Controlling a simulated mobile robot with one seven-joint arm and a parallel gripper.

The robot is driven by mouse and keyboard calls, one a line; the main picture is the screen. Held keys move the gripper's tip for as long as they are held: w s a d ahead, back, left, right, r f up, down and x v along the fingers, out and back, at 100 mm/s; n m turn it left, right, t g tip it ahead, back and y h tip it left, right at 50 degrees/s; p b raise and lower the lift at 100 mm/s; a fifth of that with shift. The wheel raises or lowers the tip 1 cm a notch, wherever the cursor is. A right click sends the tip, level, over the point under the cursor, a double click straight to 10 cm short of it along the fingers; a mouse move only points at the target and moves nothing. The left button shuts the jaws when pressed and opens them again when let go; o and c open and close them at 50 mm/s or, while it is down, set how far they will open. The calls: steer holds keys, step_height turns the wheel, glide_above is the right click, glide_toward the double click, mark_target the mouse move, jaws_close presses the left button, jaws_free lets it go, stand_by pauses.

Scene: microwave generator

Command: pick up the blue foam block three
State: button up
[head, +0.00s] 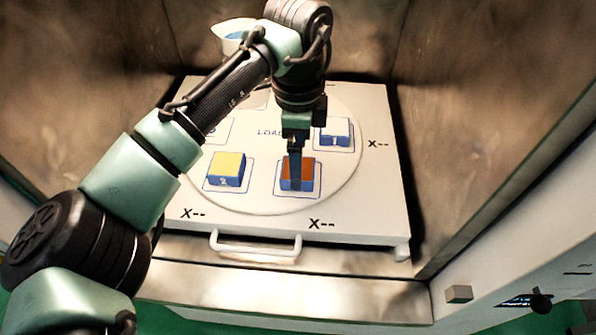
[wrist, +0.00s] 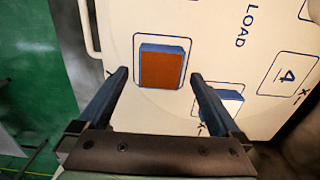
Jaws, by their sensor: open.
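A blue block with an orange-red top (head: 297,174) sits in the front right outlined square of the round white plate, and no number is readable on it. In the wrist view, this block (wrist: 162,68) lies between and just beyond my fingertips. My gripper (head: 295,150) points down over it in the head view and hides part of its top. In the wrist view, my gripper (wrist: 159,76) is open and empty, with one finger on each side of the block. I cannot tell the exact height gap.
A yellow-topped blue block (head: 227,167) marked 2 sits to the left. A white-topped blue block (head: 334,130) sits behind right. An empty square marked 4 (wrist: 288,74) shows in the wrist view. Metal walls (head: 480,90) enclose the tray; a handle (head: 255,247) is in front.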

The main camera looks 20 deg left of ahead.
step_height(320, 180, down, 2)
steer(key=shift+f, duration=0.2)
steer(key=c, duration=1.2)
